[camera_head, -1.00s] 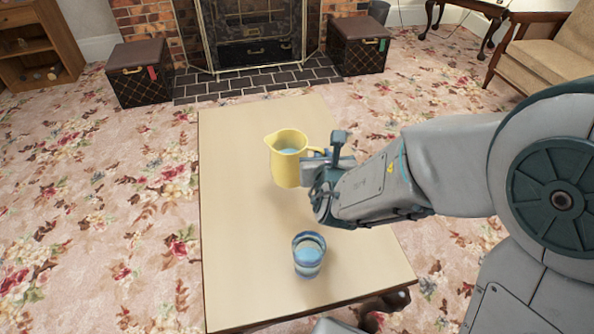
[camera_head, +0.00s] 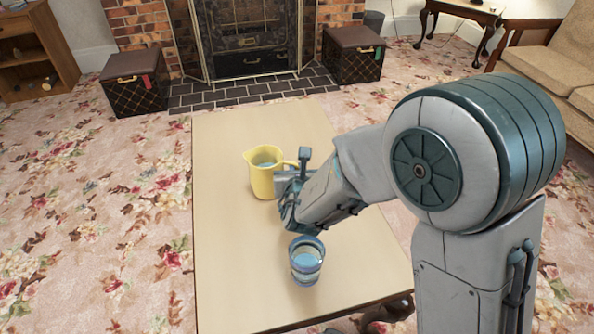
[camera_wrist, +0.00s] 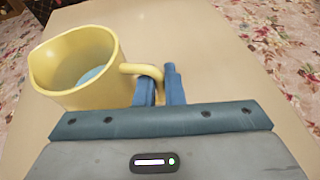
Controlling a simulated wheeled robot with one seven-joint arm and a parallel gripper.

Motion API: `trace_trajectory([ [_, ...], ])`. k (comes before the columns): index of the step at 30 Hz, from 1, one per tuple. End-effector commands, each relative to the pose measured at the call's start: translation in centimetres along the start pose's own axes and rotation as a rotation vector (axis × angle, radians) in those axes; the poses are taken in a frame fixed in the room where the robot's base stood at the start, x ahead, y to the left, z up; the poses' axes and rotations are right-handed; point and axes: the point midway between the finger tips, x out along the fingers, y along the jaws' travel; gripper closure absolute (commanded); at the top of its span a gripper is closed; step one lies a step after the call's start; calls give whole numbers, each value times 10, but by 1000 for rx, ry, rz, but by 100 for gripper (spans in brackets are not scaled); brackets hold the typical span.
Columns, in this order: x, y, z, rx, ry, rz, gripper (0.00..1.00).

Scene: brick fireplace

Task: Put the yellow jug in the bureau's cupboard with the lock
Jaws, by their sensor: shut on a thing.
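The yellow jug (camera_head: 264,177) is upright above or on the pale low table (camera_head: 225,255); I cannot tell if its base touches. It has something pale blue inside. My gripper (camera_head: 290,172) is at the jug's right side, shut on its handle. In the wrist view the jug (camera_wrist: 75,75) is at the upper left, and the handle runs between the fingers of my gripper (camera_wrist: 160,88). At the far left edge stands a wooden cabinet (camera_head: 60,53) with an open shelf and a drawer; I cannot tell whether it is the bureau. No lock is visible.
A blue-banded glass (camera_head: 306,262) stands on the table in front of my gripper. Two dark boxes (camera_head: 135,82) (camera_head: 352,54) flank the brick fireplace (camera_head: 245,40). A sofa (camera_head: 560,65) is at the right. Flowered carpet left of the table is clear.

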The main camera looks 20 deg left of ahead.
Motion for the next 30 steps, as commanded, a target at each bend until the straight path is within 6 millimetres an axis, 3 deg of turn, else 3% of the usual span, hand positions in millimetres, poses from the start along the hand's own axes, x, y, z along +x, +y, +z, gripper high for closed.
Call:
trace_trajectory([
  [5, 1, 0, -2, 2, -3, 0, 100],
  [8, 1, 0, -2, 0, 1, 0, 72],
  [9, 1, 0, -2, 0, 1, 0, 70],
  [20, -1, 0, 2, 0, 1, 0, 70],
  [30, -70, 0, 4, -1, 1, 3, 70],
])
